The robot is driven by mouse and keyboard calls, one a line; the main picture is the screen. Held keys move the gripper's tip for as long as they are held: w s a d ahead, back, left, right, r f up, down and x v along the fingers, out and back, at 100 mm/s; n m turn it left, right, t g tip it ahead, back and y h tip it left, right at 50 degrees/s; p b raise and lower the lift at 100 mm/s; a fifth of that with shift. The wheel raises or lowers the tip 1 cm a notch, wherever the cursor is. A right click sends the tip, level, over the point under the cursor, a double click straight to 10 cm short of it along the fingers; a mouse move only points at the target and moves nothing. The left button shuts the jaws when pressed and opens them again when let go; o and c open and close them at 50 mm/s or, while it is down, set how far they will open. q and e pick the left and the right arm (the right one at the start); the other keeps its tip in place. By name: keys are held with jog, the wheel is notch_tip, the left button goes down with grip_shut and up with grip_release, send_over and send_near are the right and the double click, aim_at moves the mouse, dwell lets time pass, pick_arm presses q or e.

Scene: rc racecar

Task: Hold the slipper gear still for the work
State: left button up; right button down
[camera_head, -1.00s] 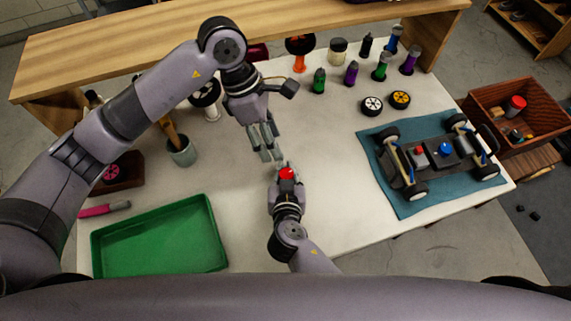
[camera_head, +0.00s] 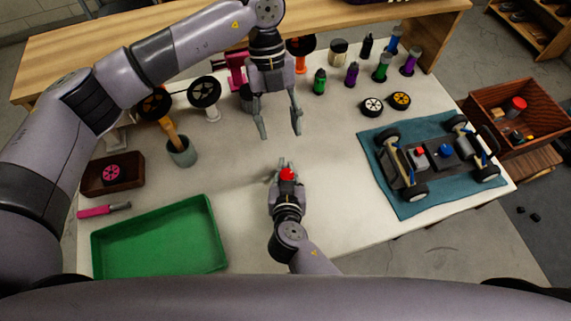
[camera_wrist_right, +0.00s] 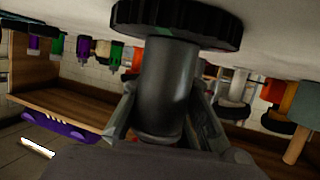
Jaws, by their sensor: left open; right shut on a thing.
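My right gripper (camera_head: 284,164) is low over the middle of the white table. In the right wrist view it is shut on a grey cylinder that ends in a wide black toothed disc; this piece looks like the slipper gear (camera_wrist_right: 172,85). The disc (camera_wrist_right: 178,22) is close to the white tabletop; I cannot tell whether it touches. In the head view the held piece is mostly hidden by the gripper. My left gripper (camera_head: 280,134) is open and empty, beyond the right gripper and apart from it, its fingers spread and pointing towards the table.
A green tray (camera_head: 160,240) is at the front left, with a pink-handled tool (camera_head: 98,211) behind it. A car chassis (camera_head: 435,160) lies on a blue mat (camera_head: 375,170) at right. Several bottles stand behind.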

aim_at(287, 173)
pick_arm(q)
jog(key=x, duration=1.2)
jog(key=shift+w, duration=0.1)
jog(key=shift+c, duration=0.3)
grip_shut()
